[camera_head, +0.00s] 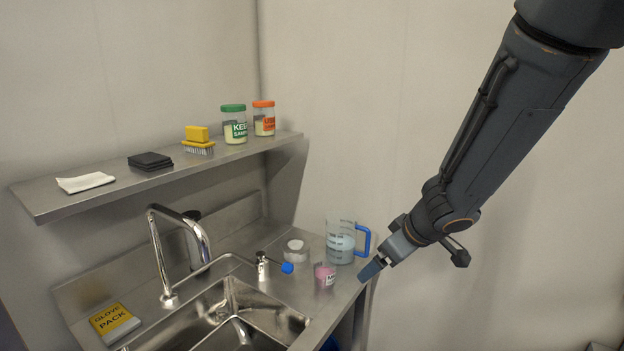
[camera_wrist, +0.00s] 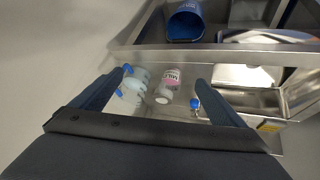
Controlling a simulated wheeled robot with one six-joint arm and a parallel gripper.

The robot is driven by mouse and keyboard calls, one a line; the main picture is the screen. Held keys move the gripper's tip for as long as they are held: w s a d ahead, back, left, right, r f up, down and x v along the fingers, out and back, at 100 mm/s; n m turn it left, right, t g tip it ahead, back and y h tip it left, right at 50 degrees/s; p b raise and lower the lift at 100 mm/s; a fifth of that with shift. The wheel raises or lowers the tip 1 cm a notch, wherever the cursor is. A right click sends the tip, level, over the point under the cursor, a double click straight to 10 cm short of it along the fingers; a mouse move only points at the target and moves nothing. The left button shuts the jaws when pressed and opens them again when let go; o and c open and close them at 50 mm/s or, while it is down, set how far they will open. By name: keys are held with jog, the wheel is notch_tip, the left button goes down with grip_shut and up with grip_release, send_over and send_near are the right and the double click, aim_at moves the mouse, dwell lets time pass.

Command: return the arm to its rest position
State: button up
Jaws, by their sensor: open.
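My arm (camera_head: 505,115) reaches down from the upper right. My gripper (camera_head: 371,269) is at its lower end, by the right edge of the steel counter. In the wrist view its two fingers (camera_wrist: 161,82) stand wide apart, with nothing held between them. A small pink labelled container (camera_head: 325,274) stands on the counter left of the gripper. It shows between and beyond the fingers in the wrist view (camera_wrist: 170,78). A clear jug with a blue handle (camera_head: 341,243) stands just behind it, close to the gripper in the picture.
A steel sink (camera_head: 235,300) with a tap (camera_head: 160,250) is at the left. A wall shelf (camera_head: 225,155) holds a cloth, dark pads, a brush and two jars. A glove pack (camera_head: 114,322) lies left of the sink. The area right of the arm looks free.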

jog(key=s+d+f+m+g+h+b, duration=0.35)
jog(key=s+d+f+m, duration=0.25)
jog(key=s, duration=0.4)
jog(key=s+a+f+m+g+y, duration=0.1)
jog(key=s+a+f, duration=0.1)
jog(key=s, duration=0.4)
jog(key=shift+s+a+m+g, duration=0.3)
jog(key=shift+a+m+g, duration=0.1)
jog(key=shift+a, duration=0.35)
